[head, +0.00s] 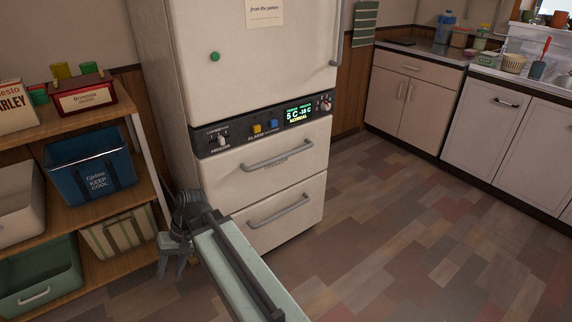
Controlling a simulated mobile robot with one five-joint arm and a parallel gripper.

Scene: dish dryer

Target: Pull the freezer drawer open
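The cream fridge-freezer stands in the middle of the head view. Below its dark control panel are two drawers, an upper freezer drawer (240,184) and a lower drawer (300,222), both closed. The upper has a grey bar handle (277,155) and the lower has a similar handle (279,211). My gripper (172,270) is left of the drawers, beside the fridge's lower left side, pointing down. Its two fingers look apart with nothing between them. My arm partly hides the lower drawer's left end.
A wooden shelf (128,197) with a blue cooler box (88,168), baskets and bins stands close on the left, near my gripper. Cabinets with a counter (428,51) line the back right. The patterned floor (420,235) in front and to the right is clear.

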